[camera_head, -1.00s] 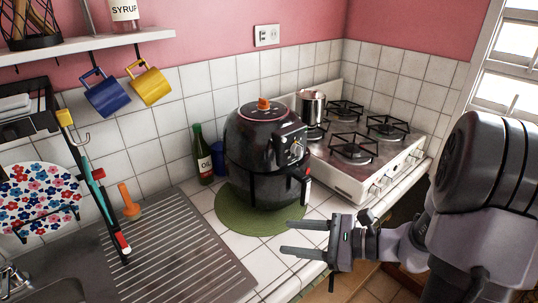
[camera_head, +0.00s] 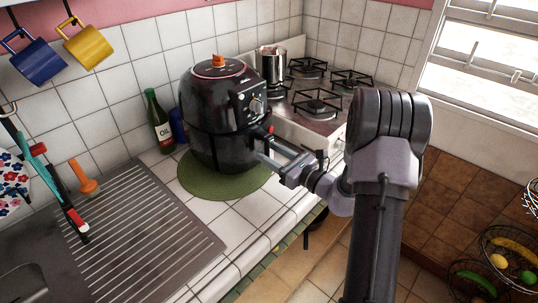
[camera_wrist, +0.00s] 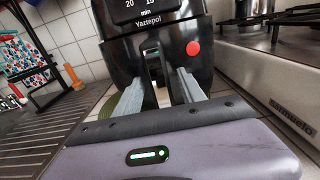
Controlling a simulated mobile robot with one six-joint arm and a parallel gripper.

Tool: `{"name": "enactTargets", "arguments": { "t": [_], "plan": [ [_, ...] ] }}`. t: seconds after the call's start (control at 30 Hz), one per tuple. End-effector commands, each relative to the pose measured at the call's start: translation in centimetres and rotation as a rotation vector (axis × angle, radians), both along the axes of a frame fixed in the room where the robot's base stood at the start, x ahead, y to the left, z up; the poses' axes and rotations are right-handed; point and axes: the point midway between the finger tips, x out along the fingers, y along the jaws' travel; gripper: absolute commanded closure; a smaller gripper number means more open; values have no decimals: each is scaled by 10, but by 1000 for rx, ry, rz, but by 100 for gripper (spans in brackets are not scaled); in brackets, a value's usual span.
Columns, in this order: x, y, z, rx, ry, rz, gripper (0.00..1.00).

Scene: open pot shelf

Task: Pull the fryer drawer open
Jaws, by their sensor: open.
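The black air fryer (camera_head: 212,95) stands upright on a round green mat, with an orange knob on its lid. Its drawer (camera_head: 212,150) is the lower part and looks shut, flush with the body. The drawer handle (camera_wrist: 153,62) juts from the front and shows between my fingers in the wrist view. My gripper (camera_head: 270,152) is open at the fryer's front right, its two fingers pointing at the drawer. In the wrist view my gripper (camera_wrist: 161,80) has one finger on each side of the handle. I cannot tell whether either finger touches it.
The gas stove (camera_head: 318,105) with a metal pot (camera_head: 271,64) stands right of the fryer. A green oil bottle (camera_head: 158,122) is behind left. The ribbed drainboard (camera_head: 145,225) lies front left. The green mat (camera_head: 215,190) covers the tiles below. Open floor lies beyond the counter's front edge.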

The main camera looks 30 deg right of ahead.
Motion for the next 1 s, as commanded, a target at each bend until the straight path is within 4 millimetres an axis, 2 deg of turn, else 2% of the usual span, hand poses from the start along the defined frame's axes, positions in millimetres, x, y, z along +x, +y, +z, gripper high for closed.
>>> {"name": "enactTargets", "arguments": {
  "t": [0.13, 0.37, 0.6, 1.0],
  "plan": [
    [8, 3, 0, 0, 0, 1, 53],
    [8, 3, 0, 0, 0, 0, 53],
    [8, 3, 0, 0, 0, 1, 100],
    [8, 4, 0, 0, 1, 2, 100]
  ]
}}
